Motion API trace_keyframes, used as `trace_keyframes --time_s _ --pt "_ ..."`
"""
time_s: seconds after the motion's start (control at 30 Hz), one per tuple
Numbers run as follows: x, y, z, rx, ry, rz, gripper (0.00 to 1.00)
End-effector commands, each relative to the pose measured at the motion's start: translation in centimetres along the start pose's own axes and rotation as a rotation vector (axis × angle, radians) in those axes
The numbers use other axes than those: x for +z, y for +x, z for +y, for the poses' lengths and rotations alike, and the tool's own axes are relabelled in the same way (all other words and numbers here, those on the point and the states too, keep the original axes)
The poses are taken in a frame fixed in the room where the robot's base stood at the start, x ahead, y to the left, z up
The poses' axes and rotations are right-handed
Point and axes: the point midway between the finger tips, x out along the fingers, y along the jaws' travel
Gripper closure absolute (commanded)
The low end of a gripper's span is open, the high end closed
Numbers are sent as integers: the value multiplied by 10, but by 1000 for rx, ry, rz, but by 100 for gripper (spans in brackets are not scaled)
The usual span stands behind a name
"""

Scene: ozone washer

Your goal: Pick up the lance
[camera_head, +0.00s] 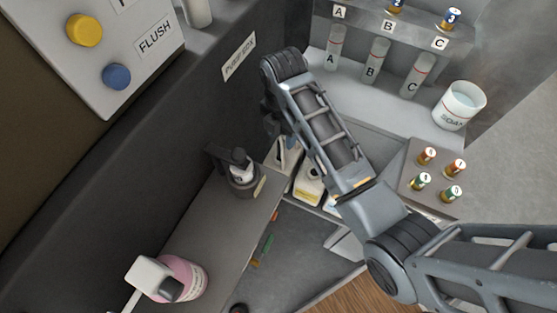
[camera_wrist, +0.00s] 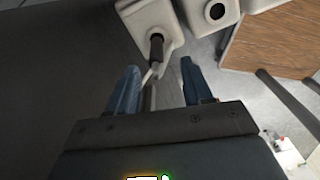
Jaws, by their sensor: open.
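A slim rod with a dark grip, which looks like the lance (camera_wrist: 156,48), stands at a pale grey holder (camera_wrist: 150,20) in the wrist view. Its thinner pale part runs down toward the space between my fingers. My gripper (camera_wrist: 160,66) is open, with one blue finger on each side of that space. I cannot tell whether either finger touches the rod. In the head view, a white holder with a dark slim part (camera_head: 283,152) shows beside my wrist; my arm hides most of the gripper there.
A dark pump bottle (camera_head: 240,170) and a pink bottle (camera_head: 183,277) stand on the left ledge. Tubes A, B, C (camera_head: 375,62), a white beaker (camera_head: 460,104) and several small vials (camera_head: 425,156) are at right. A dark wall (camera_head: 150,150) is close at left.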

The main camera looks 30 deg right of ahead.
Motion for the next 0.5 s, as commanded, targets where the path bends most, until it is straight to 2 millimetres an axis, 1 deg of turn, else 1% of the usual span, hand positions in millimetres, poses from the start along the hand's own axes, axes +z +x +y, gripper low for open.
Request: trace_keyframes --time_s 0.17,0.37,0.5 --pt "0 12 1 -5 -5 2 50" --pt "0 32 1 -3 -5 1 50" --pt "0 49 2 -5 -4 2 50"
